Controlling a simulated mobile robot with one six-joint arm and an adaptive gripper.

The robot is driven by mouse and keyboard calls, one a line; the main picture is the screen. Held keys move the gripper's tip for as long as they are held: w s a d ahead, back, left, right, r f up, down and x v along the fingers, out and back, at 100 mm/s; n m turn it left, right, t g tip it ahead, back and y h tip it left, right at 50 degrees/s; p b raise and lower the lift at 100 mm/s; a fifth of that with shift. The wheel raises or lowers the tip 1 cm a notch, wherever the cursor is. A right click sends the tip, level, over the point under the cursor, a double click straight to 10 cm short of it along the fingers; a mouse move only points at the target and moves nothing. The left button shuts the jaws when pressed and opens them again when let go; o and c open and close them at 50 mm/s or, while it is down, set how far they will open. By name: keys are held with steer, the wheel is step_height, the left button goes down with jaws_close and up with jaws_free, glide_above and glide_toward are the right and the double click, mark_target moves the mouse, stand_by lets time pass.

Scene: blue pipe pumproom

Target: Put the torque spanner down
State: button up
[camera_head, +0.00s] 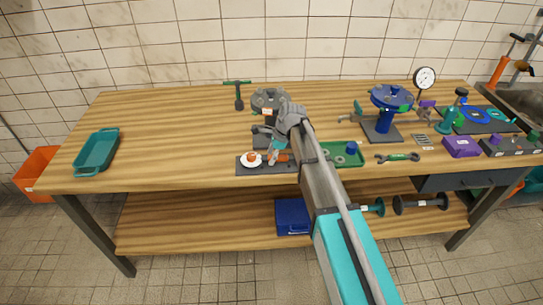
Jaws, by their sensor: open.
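My gripper (274,155) is open and points down over a dark grey mat (265,171) near the table's front edge, left of centre. A small orange piece (283,157) shows beside the fingertips; it may be part of the torque spanner, but my gripper and arm hide much of this spot. I cannot tell whether the fingers touch it. A dark spanner with a green middle (398,157) lies flat on the table right of the green tray, well apart from my gripper.
A white dish with an orange item (251,159) sits on the mat's left. A green tray (344,160), a blue-topped stand (384,125) and a purple box (461,147) stand to the right. A teal tray (97,151) is far left. The left-middle tabletop is clear.

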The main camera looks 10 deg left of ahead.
mark_target(283, 156)
steer(key=shift+r, duration=0.15)
steer(key=shift+p+v, duration=1)
steer(key=shift+p, duration=0.15)
steer(key=p+v, duration=1)
steer(key=shift+r, duration=0.4)
steer(key=s+d+n+h, duration=0.1)
steer(key=s+d+n, duration=0.4)
steer(key=d, duration=0.4)
steer(key=s+d+n+h, duration=0.1)
steer(key=s+d+n, duration=0.3)
steer(key=s+d, duration=0.3)
steer(key=s+d+f+n+t+h, duration=0.1)
steer(key=s+d+n, duration=0.4)
steer(key=d, duration=0.7)
steer(key=shift+s+d+n+h, duration=0.3)
steer(key=shift+s+h, duration=0.2)
steer(key=shift+s, duration=0.1)
steer(key=shift+o, duration=0.4)
steer(key=shift+a+f, duration=0.1)
